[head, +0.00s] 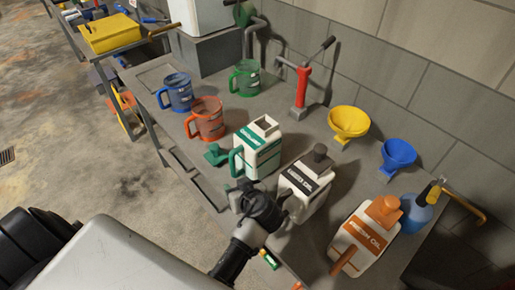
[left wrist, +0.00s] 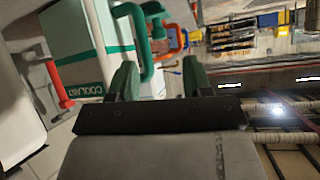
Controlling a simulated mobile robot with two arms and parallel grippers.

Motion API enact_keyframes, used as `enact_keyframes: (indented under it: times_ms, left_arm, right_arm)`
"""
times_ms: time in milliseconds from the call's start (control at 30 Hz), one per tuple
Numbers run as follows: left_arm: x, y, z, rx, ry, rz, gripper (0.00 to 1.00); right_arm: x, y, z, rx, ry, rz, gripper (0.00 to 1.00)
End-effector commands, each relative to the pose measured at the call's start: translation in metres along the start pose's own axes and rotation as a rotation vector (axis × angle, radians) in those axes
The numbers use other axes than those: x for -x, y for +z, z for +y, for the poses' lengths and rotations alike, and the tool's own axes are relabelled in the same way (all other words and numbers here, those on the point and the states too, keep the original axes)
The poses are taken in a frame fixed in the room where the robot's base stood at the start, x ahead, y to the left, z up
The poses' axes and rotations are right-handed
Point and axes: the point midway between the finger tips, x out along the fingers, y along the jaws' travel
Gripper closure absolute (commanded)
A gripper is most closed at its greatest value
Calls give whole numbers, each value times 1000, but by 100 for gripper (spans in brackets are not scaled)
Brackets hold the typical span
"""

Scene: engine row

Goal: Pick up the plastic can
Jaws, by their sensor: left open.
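Several plastic cans stand on the grey workbench. A white can with green band and green handle (head: 257,148) stands at the middle; its side, marked COOLANT, fills the upper left of the left wrist view (left wrist: 80,35). A white can with dark band and grey cap (head: 306,182) stands to its right. A white can with orange band and cap (head: 363,238) stands nearest the right front. My left gripper (head: 257,192) is open in front of the green-banded can. In the left wrist view its fingers (left wrist: 160,78) are apart, with the green handle just beyond. My right gripper is not in view.
Blue (head: 178,92), orange (head: 206,119) and green jugs (head: 245,78) stand behind. Floor (head: 95,165) at left is open.

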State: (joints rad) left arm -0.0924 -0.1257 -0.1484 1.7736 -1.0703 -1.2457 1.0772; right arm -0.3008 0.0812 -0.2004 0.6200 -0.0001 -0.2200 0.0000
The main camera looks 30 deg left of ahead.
Motion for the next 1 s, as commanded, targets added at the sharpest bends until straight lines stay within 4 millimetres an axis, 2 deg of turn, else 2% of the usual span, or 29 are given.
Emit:
enact_keyframes:
  times_ms: [33,100,333,600,767,1000]
  left_arm:
    - [1,-10,11,41,-6,47,50]
    - [1,-19,20,82,-12,100,50]
    - [-5,-29,29,125,-13,158,50]
    - [-45,-34,28,123,-14,158,50]
    - [-60,-38,28,124,-13,156,50]
    - [-96,-42,28,124,-13,156,50]
  right_arm:
    - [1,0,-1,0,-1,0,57]
    - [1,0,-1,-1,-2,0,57]
    - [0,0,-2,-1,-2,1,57]
    - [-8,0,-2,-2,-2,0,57]
    - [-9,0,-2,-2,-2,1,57]
    - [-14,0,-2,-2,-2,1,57]
